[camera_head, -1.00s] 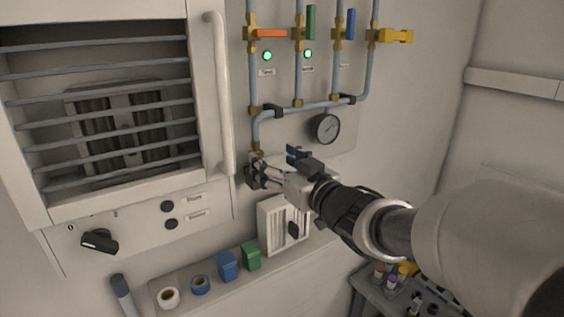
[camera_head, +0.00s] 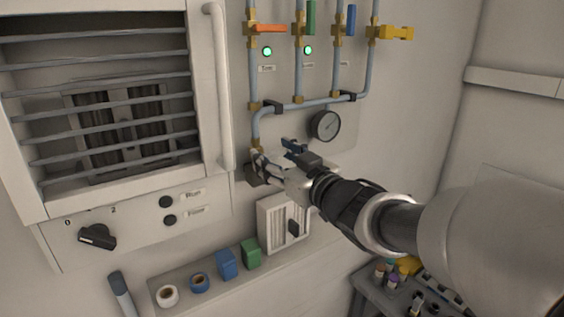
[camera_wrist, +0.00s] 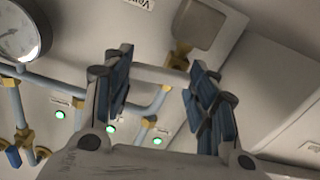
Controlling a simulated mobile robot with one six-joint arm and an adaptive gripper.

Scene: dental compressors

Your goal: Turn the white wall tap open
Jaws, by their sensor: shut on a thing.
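The white wall tap sits low on the pipe panel, at a brass fitting (camera_head: 256,147) at the foot of the left pipe. In the wrist view its white lever (camera_wrist: 160,73) shows as a pale bar between my fingertips, next to a brass fitting (camera_wrist: 180,54). My gripper (camera_wrist: 158,76) is shut on this lever, one blue-padded finger at each side. In the head view my gripper (camera_head: 270,160) covers most of the tap, so the lever's exact angle cannot be told there.
A pressure gauge (camera_head: 325,125) is just above my gripper. Orange (camera_head: 270,29), green (camera_head: 311,18), blue (camera_head: 350,22) and yellow (camera_head: 398,32) handled taps are higher up. A louvred cabinet (camera_head: 219,90) stands at left. A shelf (camera_head: 190,305) with small items lies below.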

